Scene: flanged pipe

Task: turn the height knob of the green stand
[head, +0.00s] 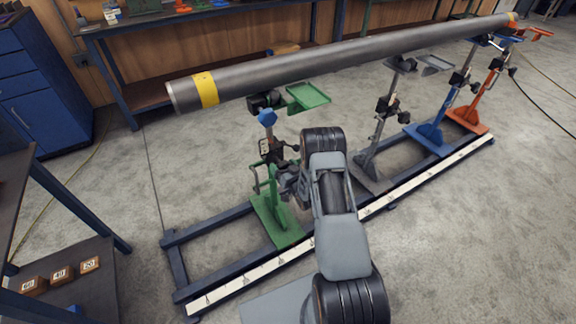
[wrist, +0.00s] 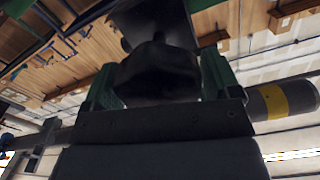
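The green stand (head: 272,212) is upright on the floor rail in the head view, with a blue piece (head: 267,118) and a dark head near its top. My gripper (head: 284,180) is at the stand's post, on its right side. In the wrist view my gripper (wrist: 160,72) has its two green fingers wide apart. A dark rounded shape, perhaps the height knob (wrist: 158,62), lies between them. It is too dark to tell whether the fingers touch it. In the head view the knob is hidden behind my gripper and arm.
A long grey pipe (head: 330,66) with a yellow band runs above the stands. A grey stand (head: 377,145), a blue stand (head: 432,133) and an orange stand (head: 474,113) stand along the rail (head: 240,279). Labelled blocks (head: 59,274) sit on a shelf at lower left.

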